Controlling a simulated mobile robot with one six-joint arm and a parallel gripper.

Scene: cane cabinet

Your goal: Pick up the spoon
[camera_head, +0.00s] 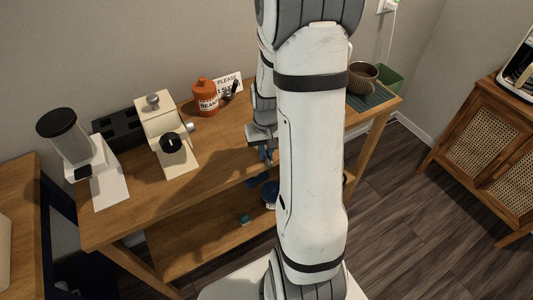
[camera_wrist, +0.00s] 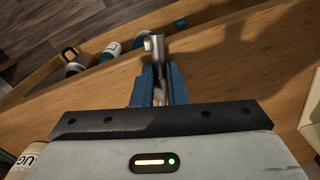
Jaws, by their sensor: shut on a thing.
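My gripper (camera_wrist: 158,82) shows in the wrist view with its two blue fingers close together, shut on a slim silver metal thing, which I take to be the spoon (camera_wrist: 153,46). The spoon's bright end sticks out past the fingertips, and the rest is hidden between the fingers. In the head view my gripper (camera_head: 263,155) is partly hidden behind my arm, near the front edge of the wooden table. The spoon cannot be made out there.
The wooden table (camera_head: 223,148) holds a white grinder (camera_head: 95,170), a cream machine (camera_head: 167,140), an orange bean jar (camera_head: 205,97) and a brown pot (camera_head: 362,78). A lower shelf (camera_head: 190,245) lies below. A cane cabinet (camera_head: 490,145) stands at the right.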

